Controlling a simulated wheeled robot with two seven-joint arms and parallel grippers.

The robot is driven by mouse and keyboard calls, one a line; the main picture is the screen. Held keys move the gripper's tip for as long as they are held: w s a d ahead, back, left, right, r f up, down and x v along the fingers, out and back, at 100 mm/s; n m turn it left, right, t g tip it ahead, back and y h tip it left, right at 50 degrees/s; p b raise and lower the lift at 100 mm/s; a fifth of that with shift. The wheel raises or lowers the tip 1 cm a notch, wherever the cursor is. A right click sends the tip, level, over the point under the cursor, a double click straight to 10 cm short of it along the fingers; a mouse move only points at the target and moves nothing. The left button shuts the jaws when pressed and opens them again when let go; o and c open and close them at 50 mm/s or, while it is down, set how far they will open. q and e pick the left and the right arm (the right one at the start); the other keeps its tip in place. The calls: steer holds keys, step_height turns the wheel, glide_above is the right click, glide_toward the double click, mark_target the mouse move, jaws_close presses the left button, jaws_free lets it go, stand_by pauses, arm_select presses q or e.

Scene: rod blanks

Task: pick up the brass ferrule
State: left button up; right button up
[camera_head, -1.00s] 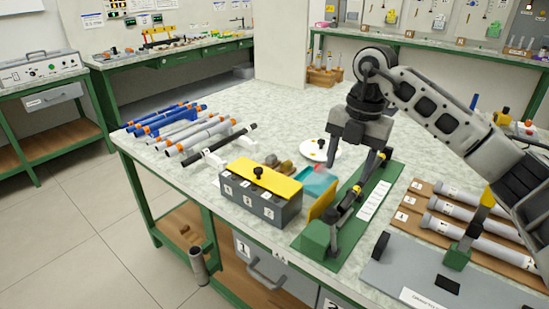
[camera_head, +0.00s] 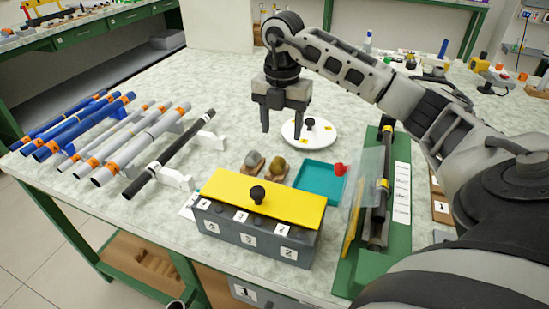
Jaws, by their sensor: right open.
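My right gripper (camera_head: 281,132) is open and empty, its two fingers pointing down above the table. It is in front of and left of a white round plate (camera_head: 323,137) with a black knob. Two small lumps sit on wooden bases just below it in the picture: a grey one (camera_head: 255,159) and a brass-coloured one (camera_head: 278,167). I cannot tell for sure whether the brass-coloured one is the brass ferrule. My left gripper is not in view.
A grey numbered box with a yellow lid (camera_head: 280,204) stands in front. A teal tray (camera_head: 319,186) and a green fixture (camera_head: 358,262) stand to the right. Blue and grey rods (camera_head: 152,133) and a black rod (camera_head: 172,151) lie left.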

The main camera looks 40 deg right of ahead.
glide_above(279, 157)
steer(key=f, duration=0.4)
steer(key=shift+s+a+f, duration=0.1)
steer(key=shift+s+f, duration=0.1)
steer(key=shift+s, duration=0.15)
steer(key=shift+w+d+f, duration=0.1)
steer(key=shift+w+f, duration=0.1)
steer(key=shift+f, duration=1.1)
steer(key=shift+w+d+f, duration=0.1)
steer(key=shift+w+f, duration=0.05)
steer(key=shift+f, duration=1.15)
steer(key=c, duration=0.9)
